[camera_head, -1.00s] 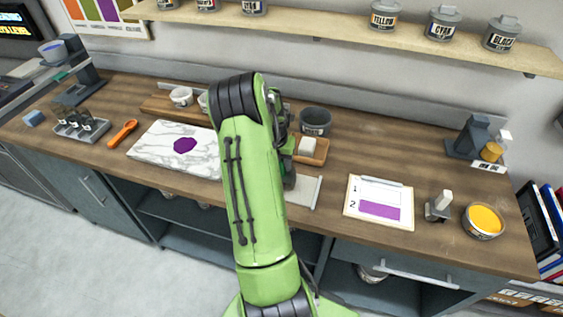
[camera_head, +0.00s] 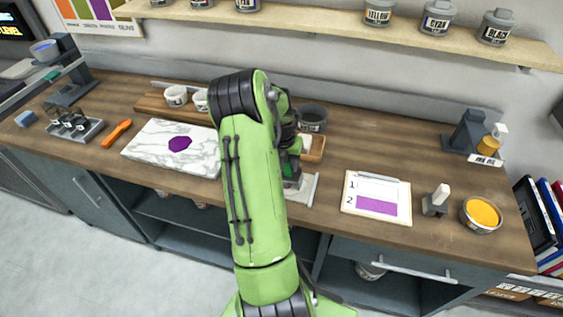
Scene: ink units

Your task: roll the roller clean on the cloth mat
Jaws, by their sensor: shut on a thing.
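The cloth mat (camera_head: 309,190) is a pale grey piece on the wooden bench, right of the marble slab. My arm hides its left part. My gripper (camera_head: 291,184) is low over the mat, mostly behind my green arm, and only its right side shows. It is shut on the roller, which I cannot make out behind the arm. I cannot tell whether the roller touches the mat or how clean it is.
The marble slab (camera_head: 150,145) with a purple ink patch (camera_head: 179,144) lies left. A wooden tray (camera_head: 318,154) and dark pot (camera_head: 312,119) stand behind. A clipboard card (camera_head: 377,188), stamp (camera_head: 436,201) and yellow ink tin (camera_head: 481,214) are right. An orange tool (camera_head: 117,133) lies far left.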

